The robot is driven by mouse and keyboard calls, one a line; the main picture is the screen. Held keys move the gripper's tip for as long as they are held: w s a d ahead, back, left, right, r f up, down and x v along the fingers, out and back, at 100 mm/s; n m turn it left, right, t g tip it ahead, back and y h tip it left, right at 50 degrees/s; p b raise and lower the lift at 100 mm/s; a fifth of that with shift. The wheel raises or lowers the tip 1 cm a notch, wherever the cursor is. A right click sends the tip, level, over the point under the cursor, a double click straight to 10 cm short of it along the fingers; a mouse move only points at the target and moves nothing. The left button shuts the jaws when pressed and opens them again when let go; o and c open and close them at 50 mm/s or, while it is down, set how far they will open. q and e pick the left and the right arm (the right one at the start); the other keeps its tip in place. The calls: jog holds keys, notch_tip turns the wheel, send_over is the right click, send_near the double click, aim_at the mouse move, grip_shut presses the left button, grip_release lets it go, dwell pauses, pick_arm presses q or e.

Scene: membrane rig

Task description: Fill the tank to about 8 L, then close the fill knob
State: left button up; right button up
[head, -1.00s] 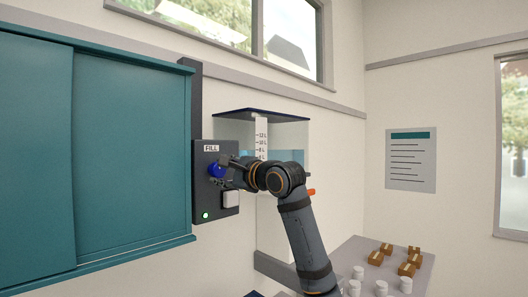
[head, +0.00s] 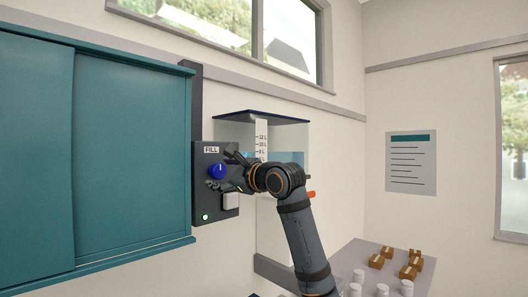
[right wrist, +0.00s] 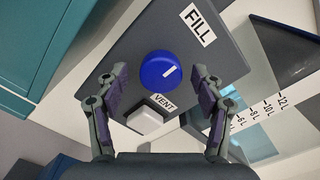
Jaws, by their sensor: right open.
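The blue fill knob (head: 216,171) sits on a dark panel (head: 208,193) under a FILL label. In the right wrist view the knob (right wrist: 160,71) shows a short white mark, tilted, towards its right side. My right gripper (head: 227,171) is open in front of the panel. In the wrist view its fingers stand apart on either side of the knob, holding nothing. The clear tank (head: 288,133) has a litre scale (head: 261,142). Blue water (head: 291,156) in it reaches near the 8 L mark; my arm hides the lower scale. My left gripper is out of view.
A white VENT button (right wrist: 145,120) sits just below the knob. A green light (head: 205,217) glows on the panel. A teal cabinet (head: 130,150) is close on the left. A table (head: 352,252) at lower right holds brown boxes and white jars.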

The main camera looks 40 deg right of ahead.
jog(key=s+b, duration=0.5)
jog(key=s, duration=0.3)
jog(key=shift+d+b, duration=0.35)
